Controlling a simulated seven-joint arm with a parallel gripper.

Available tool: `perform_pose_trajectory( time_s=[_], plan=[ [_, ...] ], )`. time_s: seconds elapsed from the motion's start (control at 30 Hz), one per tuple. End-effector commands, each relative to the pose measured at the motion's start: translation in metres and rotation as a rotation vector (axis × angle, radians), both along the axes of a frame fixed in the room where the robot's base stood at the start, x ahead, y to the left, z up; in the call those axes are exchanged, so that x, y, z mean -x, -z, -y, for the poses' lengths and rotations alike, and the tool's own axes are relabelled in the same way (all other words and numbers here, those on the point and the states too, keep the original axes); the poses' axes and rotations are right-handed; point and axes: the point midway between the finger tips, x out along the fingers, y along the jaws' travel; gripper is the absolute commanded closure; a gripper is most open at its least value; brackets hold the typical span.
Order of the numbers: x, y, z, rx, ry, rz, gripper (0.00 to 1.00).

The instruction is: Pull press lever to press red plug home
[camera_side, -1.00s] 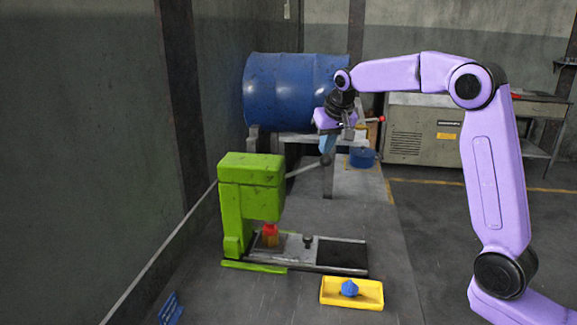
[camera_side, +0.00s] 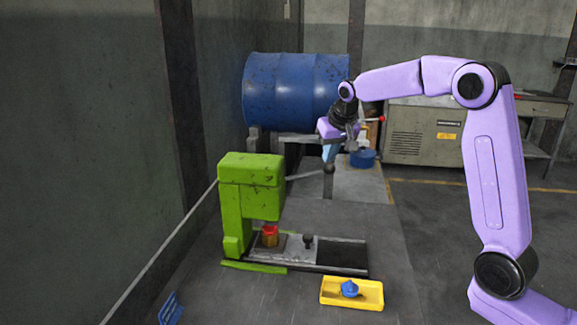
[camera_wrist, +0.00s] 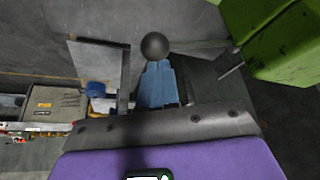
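The red plug (camera_side: 270,230) sits upright in an orange block (camera_side: 270,241) under the head of the green press (camera_side: 251,185). The press lever (camera_side: 305,175) runs out to the right from the press, nearly level, and ends in a dark ball knob (camera_side: 328,168). My gripper (camera_side: 329,154) points down at the knob, with its blue fingers together. In the wrist view the fingertips (camera_wrist: 157,66) meet the near side of the knob (camera_wrist: 155,46), which lies beyond them, not between them. The plug is out of the wrist view.
A yellow tray (camera_side: 328,299) with a blue piece (camera_side: 349,288) stands in front of the press base. A small dark knob (camera_side: 308,240) rises from the base plate. A blue barrel (camera_side: 290,95) lies behind.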

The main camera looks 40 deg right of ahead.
Motion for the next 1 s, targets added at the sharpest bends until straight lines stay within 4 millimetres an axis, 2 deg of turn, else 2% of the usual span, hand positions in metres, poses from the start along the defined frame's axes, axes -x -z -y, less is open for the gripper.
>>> perform_pose_trajectory(
  time_s=[0.37,0.77,1.0],
  plan=[
    [0.001,0.002,0.0,-0.001,0.0,-0.003,1.0],
    [0.004,0.021,0.003,0.0,0.0,-0.004,1.0],
    [0.004,0.019,0.003,-0.001,0.0,-0.002,1.0]
  ],
)
